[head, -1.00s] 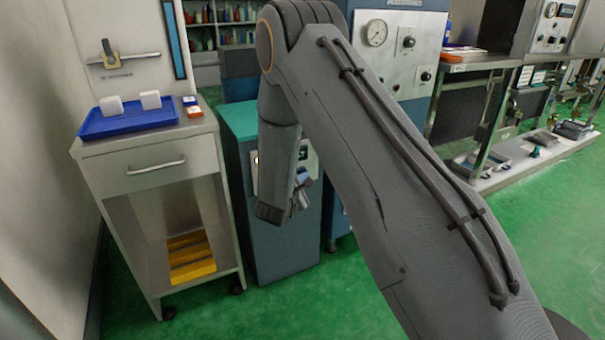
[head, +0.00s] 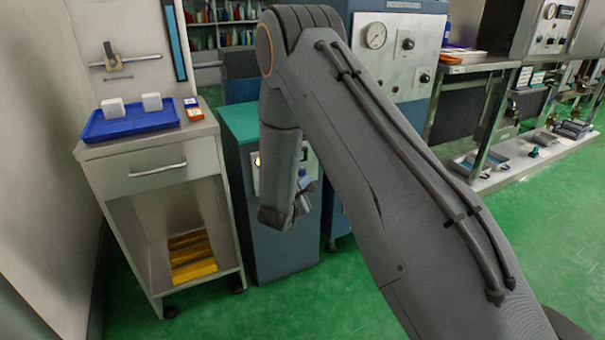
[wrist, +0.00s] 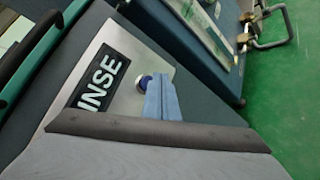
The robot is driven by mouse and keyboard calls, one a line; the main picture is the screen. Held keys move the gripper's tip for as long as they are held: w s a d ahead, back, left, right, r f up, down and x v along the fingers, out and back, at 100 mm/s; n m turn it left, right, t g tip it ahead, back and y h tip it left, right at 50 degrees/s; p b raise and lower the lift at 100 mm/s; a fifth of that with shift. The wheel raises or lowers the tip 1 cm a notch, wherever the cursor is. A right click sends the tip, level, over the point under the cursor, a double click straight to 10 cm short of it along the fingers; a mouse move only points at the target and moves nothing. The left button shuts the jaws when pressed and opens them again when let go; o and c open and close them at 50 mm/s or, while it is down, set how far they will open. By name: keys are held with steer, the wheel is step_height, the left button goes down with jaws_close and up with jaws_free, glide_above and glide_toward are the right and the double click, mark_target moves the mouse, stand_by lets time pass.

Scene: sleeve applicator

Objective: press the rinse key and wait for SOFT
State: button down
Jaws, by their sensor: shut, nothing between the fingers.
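The teal-topped blue-grey cabinet (head: 287,245) stands in the middle of the head view, its front panel mostly hidden by my arm. In the wrist view its pale panel (wrist: 117,38) carries a dark display (wrist: 98,80) reading "INSE", with its first letter cut off. A round blue key with a pale rim (wrist: 141,82) sits beside the display. My gripper (wrist: 158,86) is shut and empty, its blue fingertips right at the key and partly covering it. I cannot tell whether they touch or press it. In the head view my gripper (head: 304,184) is partly hidden by my wrist.
A cart (head: 160,165) with a blue tray (head: 130,133) holding two white blocks stands close on the left. A tall machine with a gauge (head: 375,36) is behind my arm. A metal bench (head: 480,66) is at right. Green floor (head: 330,300) is open in front.

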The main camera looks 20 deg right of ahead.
steer(key=shift+s, duration=0.1)
steer(key=shift+s+d+p, duration=0.25)
steer(key=shift+s+p, duration=0.55)
steer(key=shift+s, duration=0.4)
steer(key=shift+s+d+p, duration=0.25)
steer(key=shift+s+p, duration=0.5)
steer(key=shift+s, duration=0.4)
